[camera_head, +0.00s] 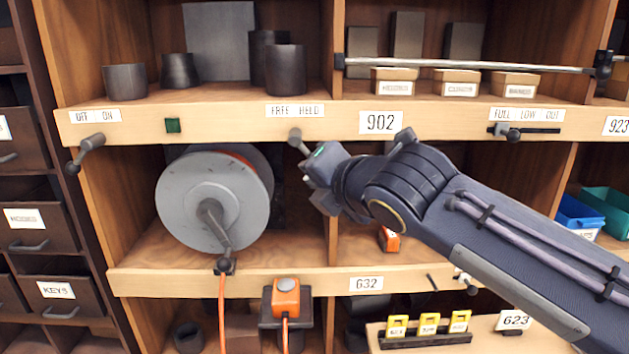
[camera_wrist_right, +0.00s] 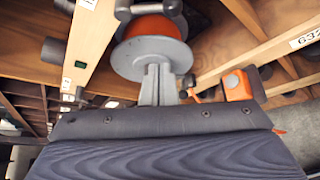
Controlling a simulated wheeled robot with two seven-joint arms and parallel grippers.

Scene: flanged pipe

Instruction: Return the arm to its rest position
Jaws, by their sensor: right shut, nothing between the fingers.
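My right arm (camera_head: 470,225) comes in from the lower right and reaches across the front of the shelving. My right gripper (camera_head: 309,178) is shut and empty. It is in front of the upright divider, to the right of the grey cable reel (camera_head: 190,202). In the right wrist view the gripper (camera_wrist_right: 158,84) shows as a grey shape in front of the reel (camera_wrist_right: 150,52), and whether they touch cannot be told there. The reel has a crank handle on its face and an orange cable hanging down. My left gripper is not in view.
Dark pipe pieces (camera_head: 285,71) stand on the upper shelf. A lever (camera_head: 296,137) sticks out under the FREE/HELD label, close above my gripper. An orange-topped box (camera_head: 286,298) stands below the reel. A metal rail (camera_head: 470,65) crosses the upper right. Drawers (camera_head: 40,231) are at left.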

